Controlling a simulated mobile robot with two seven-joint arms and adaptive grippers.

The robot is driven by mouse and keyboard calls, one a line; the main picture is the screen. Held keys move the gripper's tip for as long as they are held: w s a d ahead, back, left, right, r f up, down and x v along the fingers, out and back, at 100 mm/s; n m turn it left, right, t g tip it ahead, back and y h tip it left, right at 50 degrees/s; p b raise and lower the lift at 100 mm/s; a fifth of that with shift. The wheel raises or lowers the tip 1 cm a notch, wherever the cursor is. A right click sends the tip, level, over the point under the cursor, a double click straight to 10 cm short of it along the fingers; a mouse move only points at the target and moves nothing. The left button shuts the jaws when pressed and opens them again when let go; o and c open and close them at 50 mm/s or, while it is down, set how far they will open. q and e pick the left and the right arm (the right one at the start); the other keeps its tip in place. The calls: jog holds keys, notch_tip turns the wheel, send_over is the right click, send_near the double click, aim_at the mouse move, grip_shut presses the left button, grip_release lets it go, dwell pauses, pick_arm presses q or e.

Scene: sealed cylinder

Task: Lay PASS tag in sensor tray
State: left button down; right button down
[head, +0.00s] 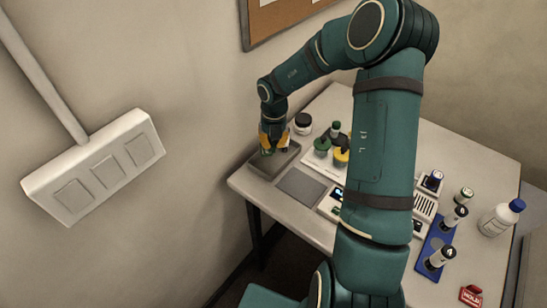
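The sensor tray, a shallow grey tray (262,170), sits at the table's left corner near the wall. My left gripper (272,148), with orange-yellow fingers, points down over the tray, low and close to it. A small green patch (267,153) shows at its fingertips; it may be the PASS tag, but no lettering is readable. The fingers are too small to tell whether they are shut on it or whether it touches the tray. My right gripper is not in view.
A dark flat pad (301,187) lies beside the tray. A dark-lidded jar (303,123) stands behind it. Green and yellow capped items stand near the middle. A blue rack (434,247) with vials, a white bottle (501,217) and a red HOLD tag (471,296) are at right.

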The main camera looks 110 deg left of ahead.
aim_at(273, 162)
pick_arm(q)
notch_tip(273, 162, down, 6)
jog(key=shift+w+d+f+b, duration=0.15)
jog(key=shift+f+b, duration=0.05)
jog(key=shift+b, duration=0.2)
jog(key=shift+f, duration=0.2)
jog(key=c, duration=1.5)
grip_release()
jog(key=shift+f, duration=0.15)
jog(key=shift+c, duration=0.2)
jog(key=shift+o, duration=0.6)
